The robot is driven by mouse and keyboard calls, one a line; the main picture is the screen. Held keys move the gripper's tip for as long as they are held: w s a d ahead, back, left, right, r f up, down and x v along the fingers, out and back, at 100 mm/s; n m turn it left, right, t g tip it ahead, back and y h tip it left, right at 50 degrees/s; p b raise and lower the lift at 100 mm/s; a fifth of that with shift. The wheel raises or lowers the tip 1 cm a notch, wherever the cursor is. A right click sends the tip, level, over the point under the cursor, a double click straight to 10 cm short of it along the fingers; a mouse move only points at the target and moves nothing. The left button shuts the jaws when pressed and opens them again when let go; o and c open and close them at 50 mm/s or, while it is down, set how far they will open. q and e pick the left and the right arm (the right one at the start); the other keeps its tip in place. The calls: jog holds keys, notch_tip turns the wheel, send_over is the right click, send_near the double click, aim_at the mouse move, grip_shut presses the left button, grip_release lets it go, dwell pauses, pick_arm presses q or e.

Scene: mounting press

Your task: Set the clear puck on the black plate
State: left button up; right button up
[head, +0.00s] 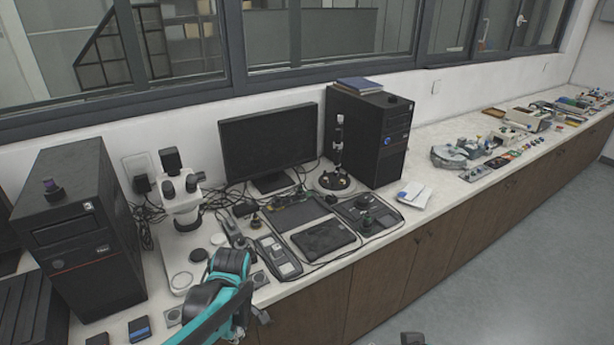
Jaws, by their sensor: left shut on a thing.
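My left arm comes in from the bottom, teal and black, over the front edge of the bench. My left gripper (258,314) points down at its end in front of the bench edge, partly hidden by my own arm. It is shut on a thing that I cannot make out. I cannot pick out the clear puck for certain. A flat black slab (324,238), possibly the black plate, lies on the bench below the monitor, to the right of and beyond my left gripper.
A white microscope (184,205) stands left of centre, beside a black computer tower (78,225). A monitor (268,146) and another tower (368,137) stand at the back. A meter (279,257) and cables crowd the slab.

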aim_at(241, 339)
pick_arm(q)
jog(key=shift+f+m, duration=0.5)
jog(key=shift+m, duration=0.1)
notch_tip(241, 339, down, 9)
jog(key=w+m+t+h+b, duration=0.1)
jog(key=w+m+b, duration=0.1)
jog(key=m, duration=1)
jog(key=shift+w+a+m+b, duration=0.15)
jog(key=shift+a+m+b, duration=0.25)
jog(key=shift+b, duration=0.15)
jog(key=shift+d, duration=0.1)
